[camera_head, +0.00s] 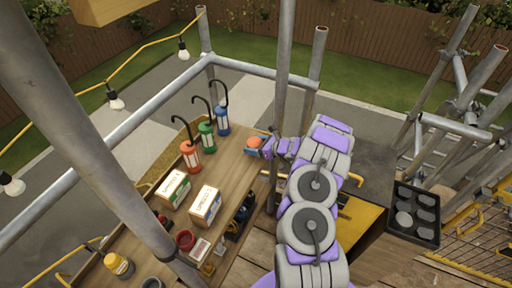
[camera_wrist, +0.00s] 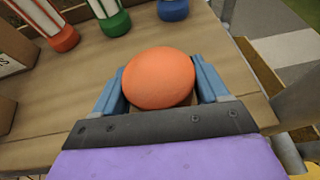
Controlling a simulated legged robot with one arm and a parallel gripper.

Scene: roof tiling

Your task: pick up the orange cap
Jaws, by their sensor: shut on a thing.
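The orange cap (camera_wrist: 158,78) is a smooth, rounded orange thing between the two blue fingers of my gripper (camera_wrist: 160,88) in the wrist view. My gripper is shut on it, with one finger at each side. In the head view the cap (camera_head: 254,142) shows small and orange at my gripper (camera_head: 256,148), over the far right part of the wooden table (camera_head: 228,158). The cap's underside is hidden, and I cannot tell whether it touches the table.
Two boxes (camera_head: 205,204) (camera_head: 174,188) stand nearer. Scaffold poles (camera_head: 283,80) rise close to my arm. A black tray (camera_head: 414,213) lies at right.

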